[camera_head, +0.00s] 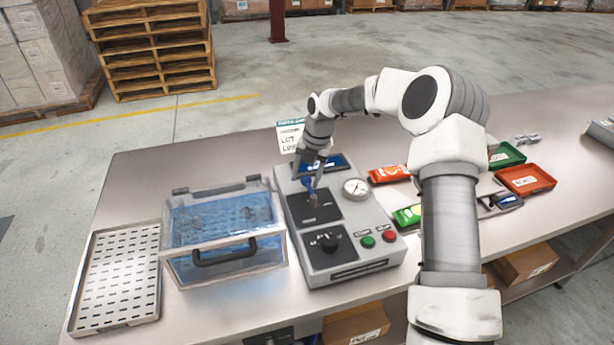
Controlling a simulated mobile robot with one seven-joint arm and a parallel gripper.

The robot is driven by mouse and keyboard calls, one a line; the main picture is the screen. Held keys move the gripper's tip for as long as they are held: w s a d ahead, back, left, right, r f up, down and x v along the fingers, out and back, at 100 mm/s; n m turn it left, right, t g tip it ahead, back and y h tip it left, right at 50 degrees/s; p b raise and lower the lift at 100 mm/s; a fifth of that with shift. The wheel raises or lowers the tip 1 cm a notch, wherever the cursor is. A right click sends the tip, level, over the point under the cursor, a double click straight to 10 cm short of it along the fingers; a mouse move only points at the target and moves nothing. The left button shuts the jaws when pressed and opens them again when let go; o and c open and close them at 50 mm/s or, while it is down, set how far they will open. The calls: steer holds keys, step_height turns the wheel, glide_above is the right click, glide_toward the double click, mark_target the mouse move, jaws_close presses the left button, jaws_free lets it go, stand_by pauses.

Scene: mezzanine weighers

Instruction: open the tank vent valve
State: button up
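A grey control unit (352,275) stands on the bench, with a round white gauge (356,187), a green button (367,241) and a red button (389,236). A black knob (329,242) sits on its lower dark plate. My gripper (313,197) points down over the upper dark plate (325,213), close to a small part there that may be a valve handle. The gripper partly covers that part, and I cannot tell whether they touch or whether the fingers are shut. A clear tank (225,232) of blue liquid with a black handle stands left of the unit.
A perforated tray (117,278) lies left of the tank. Right of the unit are an orange packet (389,173), a green packet (407,215), a green tray (507,155) and a red tray (526,180). A sign (289,136) stands behind the unit. My arm hides part of the bench.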

steer(key=shift+d, duration=0.1)
steer(key=s+d+r, duration=0.1)
steer(key=d+r, duration=0.2)
steer(key=r, duration=1.4)
steer(key=shift+s, duration=0.1)
